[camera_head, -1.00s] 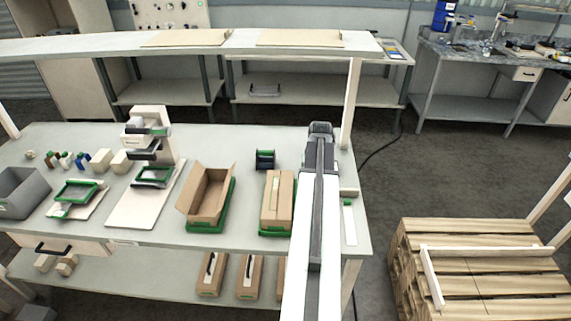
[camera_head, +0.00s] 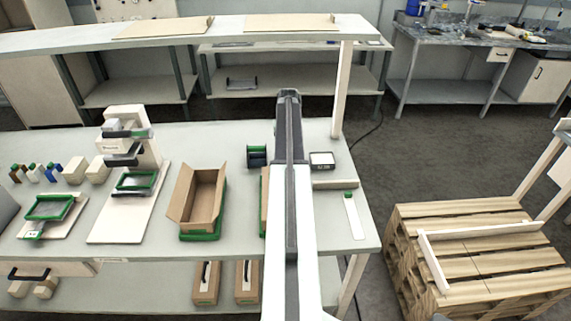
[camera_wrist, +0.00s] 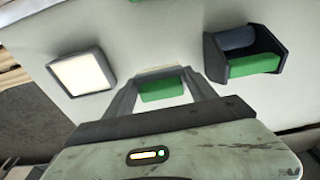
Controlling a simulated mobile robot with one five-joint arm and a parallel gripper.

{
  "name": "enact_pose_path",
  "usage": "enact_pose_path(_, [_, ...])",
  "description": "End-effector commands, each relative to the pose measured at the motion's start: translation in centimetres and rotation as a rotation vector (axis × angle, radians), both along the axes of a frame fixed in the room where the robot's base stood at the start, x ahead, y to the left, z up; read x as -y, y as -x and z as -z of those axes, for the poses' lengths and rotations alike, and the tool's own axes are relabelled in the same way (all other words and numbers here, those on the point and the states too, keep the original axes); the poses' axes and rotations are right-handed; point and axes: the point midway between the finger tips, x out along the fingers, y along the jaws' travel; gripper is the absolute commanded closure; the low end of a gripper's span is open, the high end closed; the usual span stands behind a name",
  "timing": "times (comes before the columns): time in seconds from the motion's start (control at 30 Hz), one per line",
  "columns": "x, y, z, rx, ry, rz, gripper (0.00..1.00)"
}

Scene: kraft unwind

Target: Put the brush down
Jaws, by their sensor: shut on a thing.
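My gripper (camera_wrist: 163,92) shows in the wrist view, its two dark fingers either side of a green block with a pale strip along its top edge. This is the brush (camera_wrist: 162,90), as far as I can tell, and my gripper is shut on it. A pale surface lies behind it; I cannot tell whether the brush touches it. In the head view my arm reaches out over the workbench (camera_head: 225,150), and it hides the gripper's fingers and the brush.
A tape dispenser (camera_head: 257,157) stands left of my arm, and a small square device (camera_head: 322,160) right of it. Both also show in the wrist view, as dispenser (camera_wrist: 243,55) and device (camera_wrist: 82,74). An open carton (camera_head: 200,200) and a white strip with a green end (camera_head: 354,216) lie on the bench.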

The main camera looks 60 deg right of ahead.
Motion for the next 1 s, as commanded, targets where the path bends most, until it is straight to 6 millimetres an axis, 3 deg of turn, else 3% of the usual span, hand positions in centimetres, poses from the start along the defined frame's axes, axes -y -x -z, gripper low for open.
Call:
enact_pose_path(0.03, [0.0,0.0,1.5,0.0,0.0,0.0,0.67])
enact_pose_path(0.17, [0.0,0.0,1.2,0.0,0.0,-0.001,0.67])
enact_pose_path(0.43, [-0.1,-0.1,5.2,0.0,0.0,-0.001,0.67])
enact_pose_path(0.8, [-0.1,-0.1,5.2,0.0,0.0,-0.002,0.67])
enact_pose_path(0.83, [-0.1,-0.1,5.1,0.0,0.0,-0.002,0.3])
enact_pose_path(0.9, [-0.1,-0.1,5.0,0.0,0.0,-0.002,0.13])
enact_pose_path(1.0, [-0.1,-0.2,5.0,0.0,0.0,-0.003,0.13])
